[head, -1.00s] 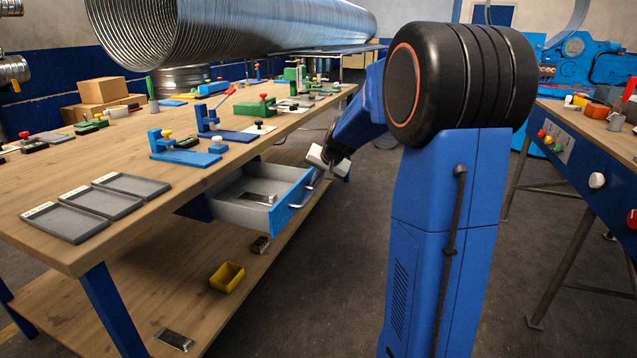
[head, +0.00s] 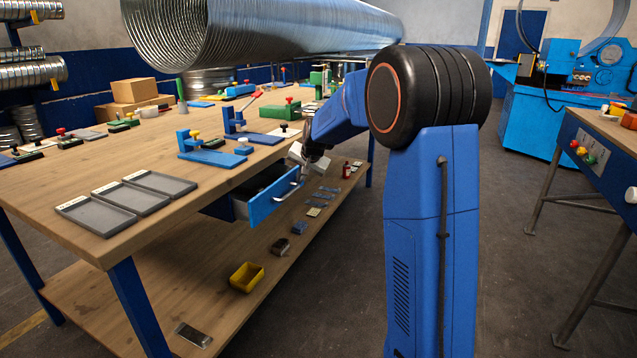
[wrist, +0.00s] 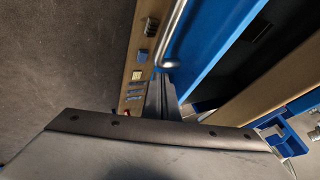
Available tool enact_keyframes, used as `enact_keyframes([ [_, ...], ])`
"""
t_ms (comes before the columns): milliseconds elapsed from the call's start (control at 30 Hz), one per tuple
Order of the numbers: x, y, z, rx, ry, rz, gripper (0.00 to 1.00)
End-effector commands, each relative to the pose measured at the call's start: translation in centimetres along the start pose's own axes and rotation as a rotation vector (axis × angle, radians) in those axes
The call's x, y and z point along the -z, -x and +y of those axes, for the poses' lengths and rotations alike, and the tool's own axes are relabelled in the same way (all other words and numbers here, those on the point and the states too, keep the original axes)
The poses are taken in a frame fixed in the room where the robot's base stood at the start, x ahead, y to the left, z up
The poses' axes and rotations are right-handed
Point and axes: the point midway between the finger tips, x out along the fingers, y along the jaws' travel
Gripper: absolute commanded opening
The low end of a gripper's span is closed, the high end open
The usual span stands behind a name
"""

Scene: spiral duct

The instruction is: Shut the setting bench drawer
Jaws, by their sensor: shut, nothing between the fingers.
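My gripper (head: 303,176) is at the right end of the drawer front, beside the handle. In the wrist view my gripper (wrist: 161,100) has its dark fingers together, empty, close to the end of the handle (wrist: 172,38) and the blue drawer front (wrist: 212,42). I cannot tell whether the fingertips touch the front. The drawer's inside is mostly hidden.
The bench top (head: 150,222) carries grey trays, blue and green fixtures and boxes. A second bench (head: 597,165) stands at the right. The floor between is clear.

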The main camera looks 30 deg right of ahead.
Motion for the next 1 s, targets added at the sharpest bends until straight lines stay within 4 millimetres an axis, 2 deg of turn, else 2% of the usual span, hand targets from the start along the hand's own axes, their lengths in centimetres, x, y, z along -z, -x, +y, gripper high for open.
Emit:
enact_keyframes([
  [33, -0.1, -0.6, -1.2, 0.001, 0.004, -0.001, 0.0],
  [200, -0.1, -2.1, -3.8, 0.0, 0.002, -0.002, 0.0],
  [400, 0.0, -3.0, -5.7, 0.0, 0.002, 0.0, 0.0],
  [1000, 0.1, -3.4, -6.7, 0.006, 0.0, 0.004, 0.0],
])
